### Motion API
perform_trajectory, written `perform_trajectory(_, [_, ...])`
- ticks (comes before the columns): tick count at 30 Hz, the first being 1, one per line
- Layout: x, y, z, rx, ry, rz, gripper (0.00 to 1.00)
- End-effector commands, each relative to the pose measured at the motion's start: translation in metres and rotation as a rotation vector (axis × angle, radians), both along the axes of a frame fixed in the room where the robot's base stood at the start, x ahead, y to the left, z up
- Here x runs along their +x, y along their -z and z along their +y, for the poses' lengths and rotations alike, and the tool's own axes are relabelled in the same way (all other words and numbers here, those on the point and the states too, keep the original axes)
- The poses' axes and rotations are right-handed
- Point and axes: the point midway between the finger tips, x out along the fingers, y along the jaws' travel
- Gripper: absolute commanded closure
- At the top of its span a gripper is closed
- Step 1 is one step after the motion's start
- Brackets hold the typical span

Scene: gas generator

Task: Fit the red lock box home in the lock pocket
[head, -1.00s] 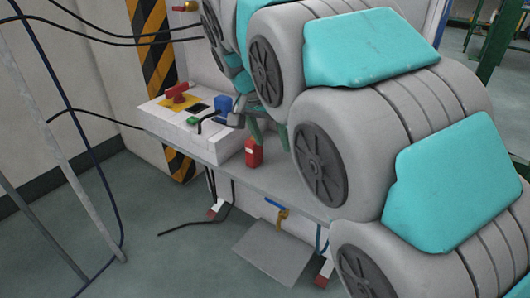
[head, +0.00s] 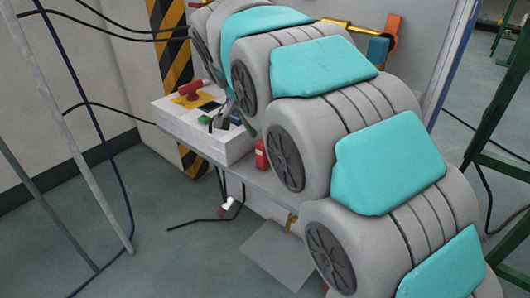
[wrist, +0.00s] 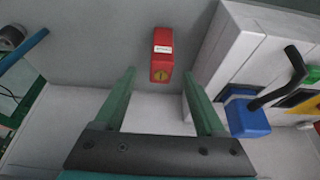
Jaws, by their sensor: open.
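The red lock box (head: 261,154) stands upright on the grey ledge beside the white control box, partly covered by my arm in the head view. In the wrist view the red lock box (wrist: 162,62), with a white label and a yellow mark, lies between and just beyond the fingertips. My gripper (wrist: 159,80) is open, one green finger on each side of it with gaps, and holds nothing. My gripper's fingers are hidden behind my arm in the head view. I cannot make out the lock pocket in either view.
The white control box (head: 232,145) carries a red switch (head: 190,90) on a yellow plate. A blue block (wrist: 247,119) with a black handle is close to the right finger. Black cables hang at the left, and a striped post (head: 172,60) stands behind.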

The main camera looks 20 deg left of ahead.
Motion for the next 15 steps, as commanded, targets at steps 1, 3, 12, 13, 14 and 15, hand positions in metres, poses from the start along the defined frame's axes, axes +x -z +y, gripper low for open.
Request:
perform_trajectory(1, [0.002, 0.007, 0.000, 0.000, -0.001, 0.003, 0.28])
perform_trajectory(3, [0.006, 0.018, -0.002, -0.004, 0.000, 0.005, 0.28])
perform_trajectory(12, [0.012, 0.031, -0.003, 0.001, 0.000, 0.000, 0.28])
perform_trajectory(13, [0.012, 0.031, -0.003, 0.001, 0.000, 0.000, 0.28])
perform_trajectory(14, [0.012, 0.031, -0.003, 0.001, 0.000, 0.000, 0.29])
perform_trajectory(15, [0.012, 0.031, -0.003, 0.001, 0.000, 0.000, 0.33])
